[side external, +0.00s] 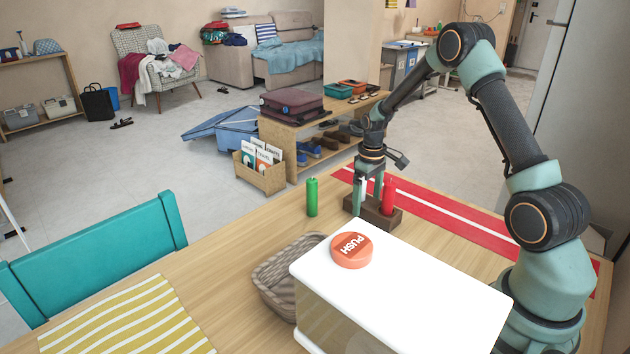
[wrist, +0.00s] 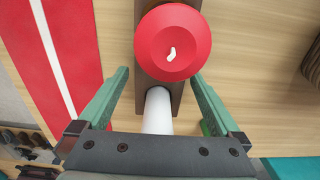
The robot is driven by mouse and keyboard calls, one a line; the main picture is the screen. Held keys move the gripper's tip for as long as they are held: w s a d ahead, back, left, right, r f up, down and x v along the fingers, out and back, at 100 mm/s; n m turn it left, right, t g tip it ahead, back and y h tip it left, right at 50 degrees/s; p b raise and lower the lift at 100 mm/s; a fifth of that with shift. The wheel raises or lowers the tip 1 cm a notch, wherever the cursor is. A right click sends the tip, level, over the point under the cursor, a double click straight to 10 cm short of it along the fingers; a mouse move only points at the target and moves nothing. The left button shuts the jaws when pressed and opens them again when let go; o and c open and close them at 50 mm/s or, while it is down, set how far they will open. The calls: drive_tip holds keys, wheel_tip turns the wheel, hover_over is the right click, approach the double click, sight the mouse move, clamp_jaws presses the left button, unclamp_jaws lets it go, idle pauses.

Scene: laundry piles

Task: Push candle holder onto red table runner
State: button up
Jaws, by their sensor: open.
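The candle holder (side external: 385,217) is a dark brown wooden block standing on the wooden table, with a red candle (side external: 388,195) upright in it. In the wrist view the holder (wrist: 143,88) lies beside the red table runner (wrist: 78,35), with a strip of bare wood between them. A white candle (wrist: 158,112) stands between my fingers. My gripper (wrist: 160,74) is open and points down at the holder, one finger on each side of the white candle. In the side view my gripper (side external: 364,203) partly hides the holder's left end.
A green candle (side external: 312,197) stands on the table left of the holder. A yellow striped mat (side external: 125,320) lies at front left.

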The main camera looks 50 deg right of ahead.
drive_tip(key=c, duration=1.5)
drive_tip(key=shift+d, duration=7.75)
drive_tip(key=o, duration=1.5)
wheel_tip(320, 180, up, 12)
